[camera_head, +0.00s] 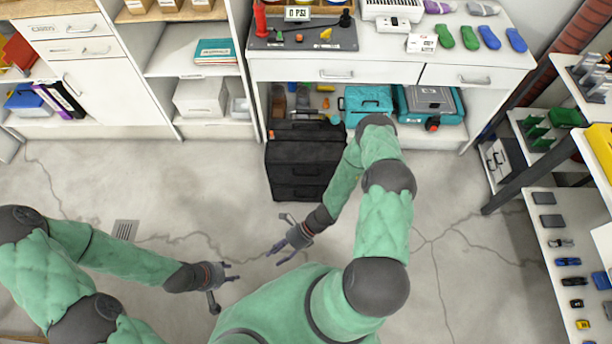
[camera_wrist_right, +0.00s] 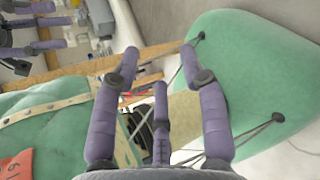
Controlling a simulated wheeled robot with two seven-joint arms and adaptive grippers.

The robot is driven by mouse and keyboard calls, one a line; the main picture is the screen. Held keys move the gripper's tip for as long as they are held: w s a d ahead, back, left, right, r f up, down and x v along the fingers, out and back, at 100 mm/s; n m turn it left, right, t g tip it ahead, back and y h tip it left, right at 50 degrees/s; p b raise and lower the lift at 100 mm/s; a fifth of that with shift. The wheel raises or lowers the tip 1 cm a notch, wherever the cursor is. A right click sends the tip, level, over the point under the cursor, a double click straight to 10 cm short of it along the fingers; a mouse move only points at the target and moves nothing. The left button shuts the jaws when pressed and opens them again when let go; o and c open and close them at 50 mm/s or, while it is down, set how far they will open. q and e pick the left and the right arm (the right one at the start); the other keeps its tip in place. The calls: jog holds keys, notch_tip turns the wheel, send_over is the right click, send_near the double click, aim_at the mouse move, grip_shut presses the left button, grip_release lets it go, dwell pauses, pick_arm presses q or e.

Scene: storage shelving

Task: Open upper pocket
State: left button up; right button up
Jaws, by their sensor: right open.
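A black upright case (camera_head: 303,158) with stacked front sections stands on the floor under the workbench in the head view. Its upper front section (camera_head: 302,152) looks closed; the fine detail is too small to tell. My right gripper (camera_head: 279,240) is open and empty, below and in front of the case, apart from it. The right wrist view shows its purple fingers (camera_wrist_right: 160,62) spread with nothing between them. My left gripper (camera_head: 229,274) is further left and lower over the floor, fingers apart and empty. The case cannot be made out in the wrist view.
The workbench (camera_head: 385,72) overhangs behind the case. Teal tool cases (camera_head: 430,103) sit on the shelf to its right. A white cabinet (camera_head: 95,80) stands at the left and a shelf rack (camera_head: 560,225) at the right. The floor (camera_head: 200,200) around the grippers is clear.

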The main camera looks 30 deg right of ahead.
jog(key=w+d+m+t, duration=0.3)
jog(key=w+m+t, duration=0.3)
jog(key=w+m, duration=0.15)
jog(key=m+t+h+p, duration=0.3)
jog(key=m+t+h, duration=0.8)
jog(key=m, duration=0.8)
send_near(308, 166)
jog(key=s+a+h, duration=0.1)
jog(key=s+a, duration=0.2)
jog(key=s, duration=0.1)
jog(key=w+f+b, duration=0.2)
jog(key=w+b, duration=0.1)
jog(key=w, duration=0.7)
jog(key=shift+w+f+g, duration=0.15)
jog(key=shift+f+g, duration=0.1)
jog(key=shift+g, duration=0.15)
jog(key=shift+a, duration=0.1)
grip_shut()
